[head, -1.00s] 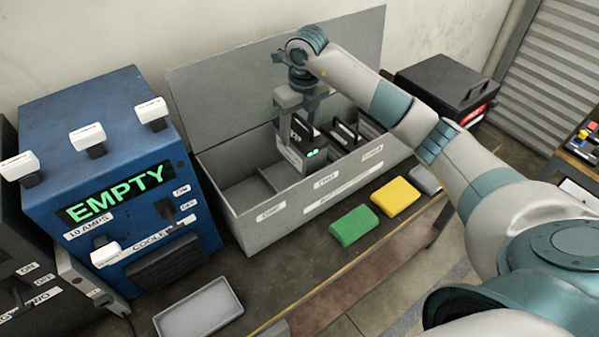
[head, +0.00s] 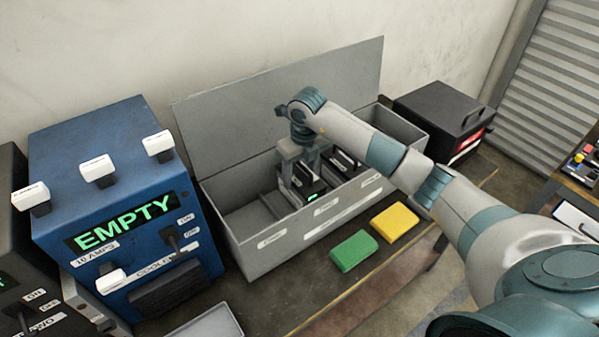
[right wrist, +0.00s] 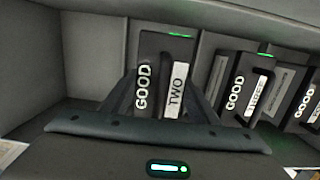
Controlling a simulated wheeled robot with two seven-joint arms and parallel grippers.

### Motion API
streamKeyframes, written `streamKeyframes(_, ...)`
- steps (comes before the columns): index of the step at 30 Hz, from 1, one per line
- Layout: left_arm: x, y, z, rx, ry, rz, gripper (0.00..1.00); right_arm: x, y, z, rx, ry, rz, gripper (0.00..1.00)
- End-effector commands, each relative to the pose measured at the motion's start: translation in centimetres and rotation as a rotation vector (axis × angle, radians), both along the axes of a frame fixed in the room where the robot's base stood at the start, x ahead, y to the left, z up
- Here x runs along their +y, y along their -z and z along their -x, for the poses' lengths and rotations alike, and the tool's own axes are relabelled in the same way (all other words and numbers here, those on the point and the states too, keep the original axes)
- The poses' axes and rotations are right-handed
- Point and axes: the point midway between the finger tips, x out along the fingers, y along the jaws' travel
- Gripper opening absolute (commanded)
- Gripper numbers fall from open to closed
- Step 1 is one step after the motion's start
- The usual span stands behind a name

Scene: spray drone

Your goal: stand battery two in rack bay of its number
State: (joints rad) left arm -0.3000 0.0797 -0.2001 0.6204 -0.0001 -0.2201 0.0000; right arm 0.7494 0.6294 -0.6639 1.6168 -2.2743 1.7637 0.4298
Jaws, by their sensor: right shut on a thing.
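Battery two (head: 306,187) is dark, with labels reading GOOD and TWO in the right wrist view (right wrist: 160,85). It is upright, low inside the grey rack (head: 245,254), behind the rack's middle front label. My right gripper (head: 305,170) is shut on its top from above. The rack's front wall hides the battery's lower part, so I cannot tell whether it touches the floor of the bay. Battery three (right wrist: 248,88) stands to its right. My left gripper is not in view.
The rack's left bay (head: 247,220) looks empty. A blue machine reading EMPTY (head: 120,200) stands left of the rack. A green block (head: 353,251) and a yellow block (head: 395,221) lie in front. A black box (head: 440,115) stands to the right.

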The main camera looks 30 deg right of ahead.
Motion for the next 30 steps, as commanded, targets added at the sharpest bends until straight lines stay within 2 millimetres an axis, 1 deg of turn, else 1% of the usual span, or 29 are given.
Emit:
streamKeyframes(1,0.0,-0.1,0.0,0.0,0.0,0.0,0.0,0.0,-0.3,-0.2,-0.007,0.001,-0.002,0.0)
streamKeyframes(5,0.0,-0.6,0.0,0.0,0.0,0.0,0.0,0.0,0.3,-0.1,-0.005,0.001,-0.002,0.0)
streamKeyframes(10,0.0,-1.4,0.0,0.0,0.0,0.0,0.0,0.1,1.9,-0.1,-0.003,0.001,-0.003,0.0)
streamKeyframes(15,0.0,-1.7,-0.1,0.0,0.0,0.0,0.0,0.0,3.2,-0.1,-0.005,0.001,-0.002,0.0)
streamKeyframes(28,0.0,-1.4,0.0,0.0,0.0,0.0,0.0,0.0,3.6,-0.2,-0.007,0.0,-0.001,0.0)
streamKeyframes(29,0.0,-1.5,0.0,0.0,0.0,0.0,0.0,0.0,3.9,0.0,0.0,0.0,0.001,0.62)
streamKeyframes(30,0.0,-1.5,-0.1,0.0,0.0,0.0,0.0,0.0,3.9,0.0,0.0,0.0,0.0,0.71)
